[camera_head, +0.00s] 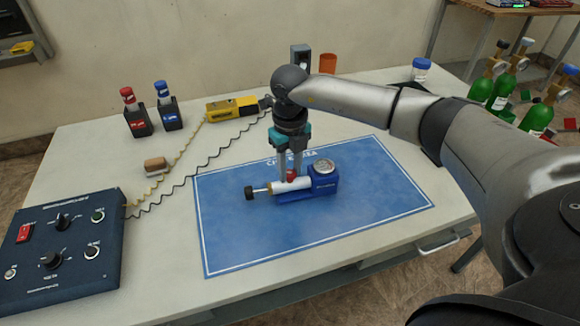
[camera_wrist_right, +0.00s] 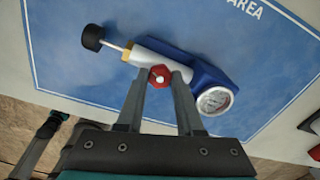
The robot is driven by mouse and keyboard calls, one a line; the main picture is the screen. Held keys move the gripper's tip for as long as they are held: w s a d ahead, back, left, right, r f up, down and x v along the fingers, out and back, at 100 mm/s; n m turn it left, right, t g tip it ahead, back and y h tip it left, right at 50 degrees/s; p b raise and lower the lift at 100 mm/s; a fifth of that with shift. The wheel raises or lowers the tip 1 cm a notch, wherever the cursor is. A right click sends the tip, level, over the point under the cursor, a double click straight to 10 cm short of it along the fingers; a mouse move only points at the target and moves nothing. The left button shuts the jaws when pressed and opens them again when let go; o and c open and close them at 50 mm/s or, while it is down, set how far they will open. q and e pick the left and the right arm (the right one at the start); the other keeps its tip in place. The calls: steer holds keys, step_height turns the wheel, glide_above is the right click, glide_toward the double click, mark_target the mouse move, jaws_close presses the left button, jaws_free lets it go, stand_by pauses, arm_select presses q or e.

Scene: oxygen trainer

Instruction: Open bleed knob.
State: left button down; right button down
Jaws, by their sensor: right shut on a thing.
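The bleed knob is a small red knob (camera_wrist_right: 160,77) on the blue and white pump device. The device's blue body (camera_head: 324,183) carries a round silver gauge (camera_head: 324,167), and a black-ended plunger (camera_head: 250,192) sticks out to the left. The device lies on the blue mat (camera_head: 230,235). My right gripper (camera_head: 292,176) reaches down from above and is shut on the red knob; in the right wrist view its fingertips (camera_wrist_right: 161,75) sit on either side of it. Part of the knob is hidden by the fingers in the head view. My left gripper is not in view.
A dark control panel (camera_head: 45,262) with knobs stands at the left of the table. Green cylinders (camera_head: 500,90) stand at the right.

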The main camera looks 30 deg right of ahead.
mark_target(290, 173)
steer(key=n, duration=0.5)
steer(key=shift+n, duration=0.4)
steer(key=n, duration=0.5)
steer(key=shift+b, duration=0.3)
steer(key=shift+n, duration=0.3)
steer(key=c, duration=0.5)
jaws_free()
steer(key=shift+c, duration=0.2)
step_height(290, 173, up, 15)
steer(key=p, duration=0.2)
steer(key=shift+r, duration=0.2)
